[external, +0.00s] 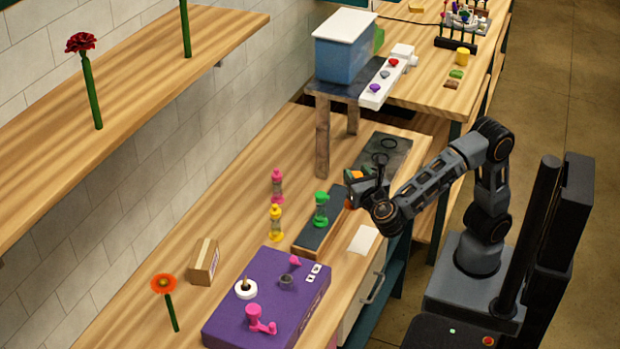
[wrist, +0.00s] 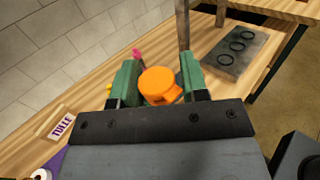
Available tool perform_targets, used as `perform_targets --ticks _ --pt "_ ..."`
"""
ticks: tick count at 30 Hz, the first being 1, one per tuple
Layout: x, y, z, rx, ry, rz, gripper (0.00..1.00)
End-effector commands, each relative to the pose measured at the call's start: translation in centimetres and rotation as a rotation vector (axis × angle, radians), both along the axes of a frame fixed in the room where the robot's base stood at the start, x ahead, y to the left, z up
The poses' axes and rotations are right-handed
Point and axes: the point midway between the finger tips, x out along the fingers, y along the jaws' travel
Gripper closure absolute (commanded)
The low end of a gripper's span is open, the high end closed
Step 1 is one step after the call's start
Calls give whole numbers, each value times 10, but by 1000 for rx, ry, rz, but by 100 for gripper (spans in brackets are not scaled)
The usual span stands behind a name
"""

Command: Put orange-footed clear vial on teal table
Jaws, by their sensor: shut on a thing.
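My gripper (external: 362,184) is shut on the orange-footed vial (wrist: 158,84), held above the wooden bench near the dark tray. In the wrist view its orange end sits between the two green fingers (wrist: 157,88); the clear part is hidden. In the external view only a small bit of orange (external: 353,174) shows at the fingers. A table with dark teal legs (external: 456,133) and a wooden top stands at the back right; I cannot tell for sure that it is the teal table.
A green vial (external: 321,210) stands on the dark tray (external: 310,238), with pink (external: 277,187) and yellow (external: 276,223) vials beside it. A plate with rings (external: 397,148) lies behind my gripper. A raised stand (external: 322,138) carries a blue bin (external: 343,58). A purple box (external: 225,318) stands in front.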

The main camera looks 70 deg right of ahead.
Motion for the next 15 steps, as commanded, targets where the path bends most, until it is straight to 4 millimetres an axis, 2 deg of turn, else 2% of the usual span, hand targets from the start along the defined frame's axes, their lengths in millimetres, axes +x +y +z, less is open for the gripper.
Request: perform_targets --ticks 4,8,11,15 --pt "-3 0 6 1 -1 8 100" --pt "21 16 8 1 6 33 100" --pt "59 36 6 2 13 69 100" --pt "128 66 -5 6 26 139 100"
